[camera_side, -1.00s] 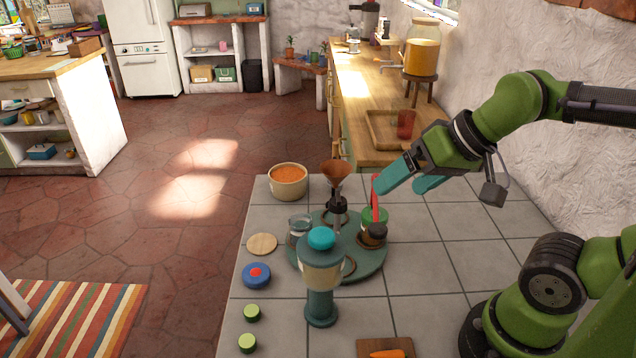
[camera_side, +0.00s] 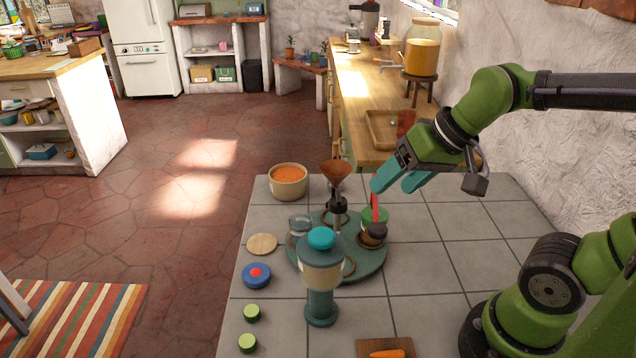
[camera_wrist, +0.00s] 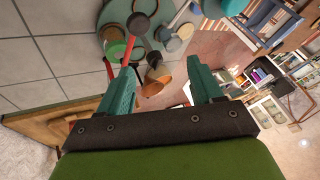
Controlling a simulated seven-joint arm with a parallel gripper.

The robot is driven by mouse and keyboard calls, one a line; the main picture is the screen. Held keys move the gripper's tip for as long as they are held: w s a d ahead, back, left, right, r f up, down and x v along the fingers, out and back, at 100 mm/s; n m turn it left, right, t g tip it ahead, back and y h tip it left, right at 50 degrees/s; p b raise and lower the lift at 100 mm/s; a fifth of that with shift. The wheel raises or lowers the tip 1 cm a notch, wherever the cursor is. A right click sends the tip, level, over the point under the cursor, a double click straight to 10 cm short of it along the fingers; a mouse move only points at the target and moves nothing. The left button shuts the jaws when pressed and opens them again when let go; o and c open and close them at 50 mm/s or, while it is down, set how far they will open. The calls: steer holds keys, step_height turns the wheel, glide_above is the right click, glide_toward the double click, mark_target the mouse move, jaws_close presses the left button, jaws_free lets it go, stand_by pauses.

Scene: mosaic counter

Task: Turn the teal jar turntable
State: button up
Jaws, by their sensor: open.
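The teal turntable (camera_side: 378,264) is a round disc on the tiled counter. A thin red upright (camera_side: 375,207) rises at the green jar. My gripper (camera_side: 393,188) is open, its teal fingers above and behind the green jar; the left finger overlaps the red upright's top. Contact cannot be told.
A teal-topped grinder (camera_side: 321,280) stands in front and hides part of the turntable. An orange-filled bowl (camera_side: 288,183), a wooden disc (camera_side: 262,244), a blue-and-red button (camera_side: 256,275) and a board with a carrot (camera_side: 384,347) lie around. Tiles at right are clear.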

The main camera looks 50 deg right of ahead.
steer(key=w+d+r+m+g, duration=0.1)
steer(key=w+d+g, duration=0.35)
steer(key=w, duration=0.55)
steer(key=m+g, duration=0.3)
steer(key=g, duration=0.2)
glide_toward(338, 195)
steer(key=w+d+r, duration=0.2)
steer(key=d+r, duration=0.2)
steer(key=d, duration=0.1)
steer(key=shift+m+y, duration=0.3)
steer(key=shift+y, duration=0.4)
steer(key=x, duration=0.5)
steer(key=a+x, duration=0.1)
steer(key=x, duration=0.4)
steer(key=a+x, duration=0.1)
steer(key=x, duration=0.4)
steer(key=shift+s+a+r, duration=0.15)
steer(key=shift+s+r, duration=0.1)
steer(key=shift+r, duration=0.2)
jaws_close()
